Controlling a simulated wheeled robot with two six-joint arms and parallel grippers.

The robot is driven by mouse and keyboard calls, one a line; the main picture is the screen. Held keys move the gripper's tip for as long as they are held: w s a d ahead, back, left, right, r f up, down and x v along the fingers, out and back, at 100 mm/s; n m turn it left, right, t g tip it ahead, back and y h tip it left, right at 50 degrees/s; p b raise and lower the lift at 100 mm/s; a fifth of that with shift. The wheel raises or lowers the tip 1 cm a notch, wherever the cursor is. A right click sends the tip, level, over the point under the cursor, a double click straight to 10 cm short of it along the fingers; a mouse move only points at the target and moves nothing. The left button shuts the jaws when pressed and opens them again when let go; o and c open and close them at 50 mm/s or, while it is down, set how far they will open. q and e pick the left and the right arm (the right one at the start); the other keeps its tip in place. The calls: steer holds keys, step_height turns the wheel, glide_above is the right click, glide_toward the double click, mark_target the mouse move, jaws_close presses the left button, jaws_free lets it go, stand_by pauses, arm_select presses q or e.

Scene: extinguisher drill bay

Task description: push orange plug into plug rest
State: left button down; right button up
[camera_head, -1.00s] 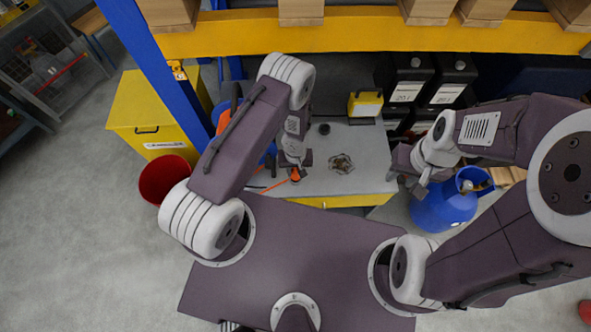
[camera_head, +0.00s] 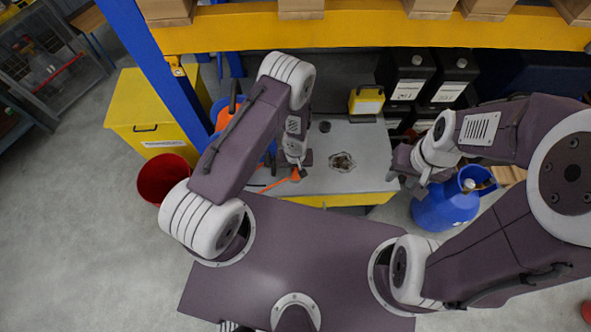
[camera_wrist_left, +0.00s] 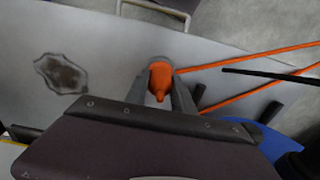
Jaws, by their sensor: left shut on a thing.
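The orange plug (camera_wrist_left: 160,78) sits between the two grey fingers of my left gripper (camera_wrist_left: 159,88) in the left wrist view, and the gripper is shut on it. In the head view, the plug (camera_head: 295,175) shows as a small orange spot beside my left gripper (camera_head: 297,168), low over the front of the grey bench top. An orange cord (camera_wrist_left: 240,64) runs off to the right in the wrist view. I cannot make out the plug rest with certainty. My right gripper (camera_head: 408,183) is open and empty, by the bench's right end.
The grey bench top (camera_head: 375,150) has a dark stain (camera_head: 342,162) and a small dark round thing (camera_head: 324,127). A yellow box (camera_head: 366,101) stands at its back. A blue cylinder (camera_head: 443,207) is to the right; a red bucket (camera_head: 166,180) and yellow bin (camera_head: 150,112) are left.

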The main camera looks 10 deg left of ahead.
arm_select(q)
steer(key=shift+f, duration=0.15)
stand_by(0.5)
steer(key=c, duration=1)
jaws_free()
steer(key=shift+r+p, duration=4.2)
steer(key=shift+r, duration=0.3)
